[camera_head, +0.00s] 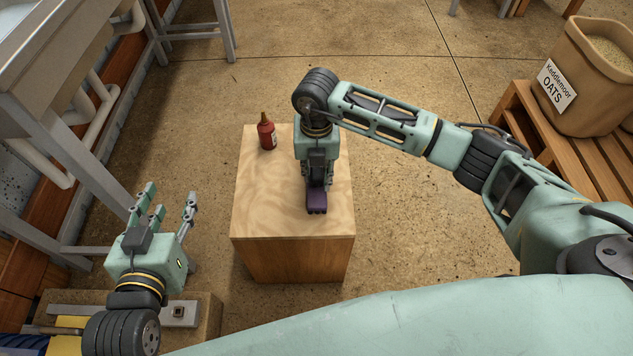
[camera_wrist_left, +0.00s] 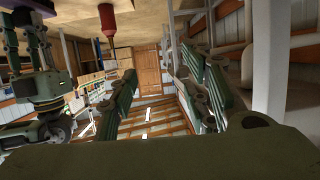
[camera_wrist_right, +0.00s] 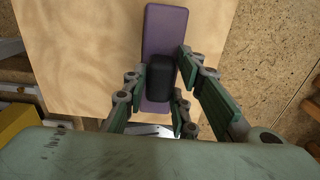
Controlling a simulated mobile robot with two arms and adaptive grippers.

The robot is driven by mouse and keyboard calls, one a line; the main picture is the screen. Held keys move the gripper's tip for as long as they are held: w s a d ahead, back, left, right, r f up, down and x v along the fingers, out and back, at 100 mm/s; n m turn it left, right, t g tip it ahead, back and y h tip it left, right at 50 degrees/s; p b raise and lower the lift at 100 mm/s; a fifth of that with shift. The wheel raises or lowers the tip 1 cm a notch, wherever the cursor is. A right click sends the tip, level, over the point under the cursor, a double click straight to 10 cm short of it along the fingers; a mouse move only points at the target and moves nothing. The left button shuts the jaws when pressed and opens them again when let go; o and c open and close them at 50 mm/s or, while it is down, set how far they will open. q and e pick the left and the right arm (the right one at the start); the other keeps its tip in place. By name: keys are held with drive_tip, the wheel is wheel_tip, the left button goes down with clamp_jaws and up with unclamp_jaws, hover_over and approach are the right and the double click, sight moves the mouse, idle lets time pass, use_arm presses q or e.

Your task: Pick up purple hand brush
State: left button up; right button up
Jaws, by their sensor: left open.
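The purple hand brush (camera_head: 317,201) lies on the wooden block near its front edge. In the right wrist view it shows as a long purple body (camera_wrist_right: 166,30) with a black raised part (camera_wrist_right: 161,76). My right gripper (camera_head: 318,178) points down over the brush and hides much of it in the head view. In the right wrist view its fingers (camera_wrist_right: 161,95) stand on either side of the black part, close to it; I cannot tell whether both touch it. My left gripper (camera_head: 171,203) is open and empty, left of the block.
A red bottle (camera_head: 267,134) stands on the block (camera_head: 257,215) at its back left. A metal-legged sink stand (camera_head: 85,140) is at the left. An oats sack (camera_head: 588,80) sits on a wooden pallet (camera_head: 545,130) at the right. The floor behind the block is clear.

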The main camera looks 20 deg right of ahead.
sight(321, 172)
clamp_jaws()
drive_tip(key=shift+r, duration=0.15)
drive_tip(key=shift+r, duration=0.2)
drive_tip(key=r+p, duration=0.1)
drive_tip(key=r, duration=0.1)
drive_tip(key=d+r+p, duration=0.1)
drive_tip(key=r, duration=0.1)
drive_tip(key=shift+s+r, duration=0.2)
use_arm(q)
drive_tip(key=s+a+f+g+y+p, duration=0.1)
drive_tip(key=s+a+f+g, duration=0.2)
drive_tip(key=s+f+g, duration=0.2)
drive_tip(key=s+a+f+g+y+p, duration=0.1)
drive_tip(key=s+f+g, duration=0.4)
drive_tip(key=s, duration=0.6)
drive_tip(key=shift+s+a+f+n+y, duration=0.2)
drive_tip(key=shift+a+f+n+y, duration=0.15)
drive_tip(key=shift+a+f, duration=0.5)
use_arm(e)
drive_tip(key=s+d+r, duration=0.6)
drive_tip(key=d, duration=0.2)
drive_tip(key=shift+d, duration=0.35)
drive_tip(key=shift+s, duration=0.1)
